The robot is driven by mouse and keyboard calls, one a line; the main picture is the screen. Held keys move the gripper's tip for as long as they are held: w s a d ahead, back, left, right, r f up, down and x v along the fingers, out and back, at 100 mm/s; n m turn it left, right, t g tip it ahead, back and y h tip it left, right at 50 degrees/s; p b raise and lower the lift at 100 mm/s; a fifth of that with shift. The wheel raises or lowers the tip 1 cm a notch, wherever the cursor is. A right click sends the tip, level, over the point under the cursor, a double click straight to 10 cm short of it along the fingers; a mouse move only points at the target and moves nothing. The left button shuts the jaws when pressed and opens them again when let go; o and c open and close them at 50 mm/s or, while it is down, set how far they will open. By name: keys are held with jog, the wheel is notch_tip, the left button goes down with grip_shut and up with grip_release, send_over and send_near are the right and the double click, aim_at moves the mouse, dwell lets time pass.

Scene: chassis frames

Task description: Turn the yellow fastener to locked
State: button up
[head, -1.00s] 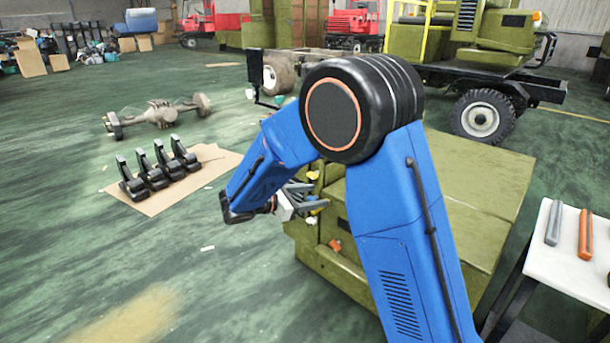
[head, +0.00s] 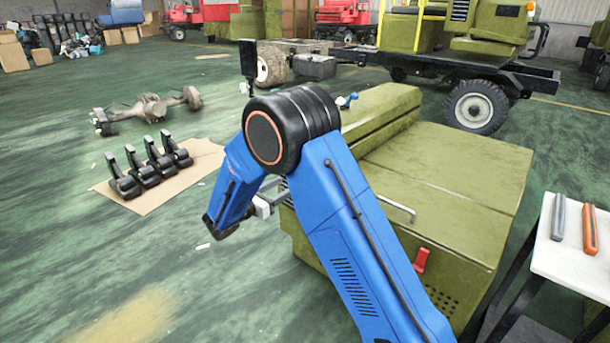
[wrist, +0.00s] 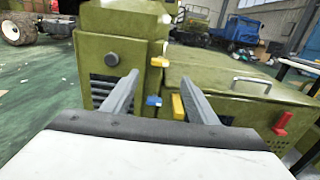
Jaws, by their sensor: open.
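The yellow fastener (wrist: 177,107) is a small upright yellow tab on the olive-green cabinet (wrist: 230,90) in the wrist view. It shows between my gripper's fingers (wrist: 158,82), close to the right finger in the picture. A small blue piece (wrist: 153,100) sits just left of it. My gripper is open and empty, and its fingers point at the cabinet front. Whether a finger touches the fastener I cannot tell. In the head view my gripper (head: 278,198) is beside the cabinet's left side, and my arm hides the fastener.
A red lever (head: 421,260) and a metal handle (head: 398,208) are on the cabinet. A round grey knob (wrist: 112,59) protrudes from its taller part. A white table (head: 575,255) with two bars stands right. Black parts (head: 150,170) lie on cardboard at left.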

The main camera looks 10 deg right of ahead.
jog(key=x, duration=1.1)
jog(key=shift+w+d, duration=0.2)
jog(key=shift+d, duration=0.15)
jog(key=c, duration=1.1)
